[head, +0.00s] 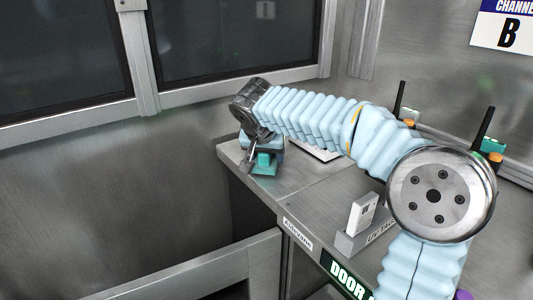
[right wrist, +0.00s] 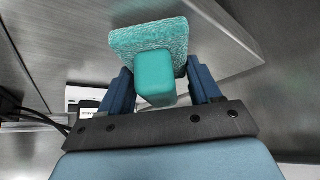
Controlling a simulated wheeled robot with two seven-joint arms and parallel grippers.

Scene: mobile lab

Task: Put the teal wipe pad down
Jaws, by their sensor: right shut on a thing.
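The teal wipe pad (right wrist: 150,42) is a textured teal slab with a smooth block handle (right wrist: 154,78). My right gripper (right wrist: 157,82) is shut on the handle, one blue finger on each side. In the head view the pad (head: 263,163) shows under my right gripper (head: 258,158), at the far left corner of the metal bench (head: 295,180). I cannot tell whether the pad touches the bench top. My left gripper is not in view.
A white card stands in a grey holder (head: 362,222) near the bench front. Two dark upright rods with teal and orange parts (head: 488,147) stand at the right. A white flat item (head: 318,153) lies behind my right arm. The mid bench top is clear.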

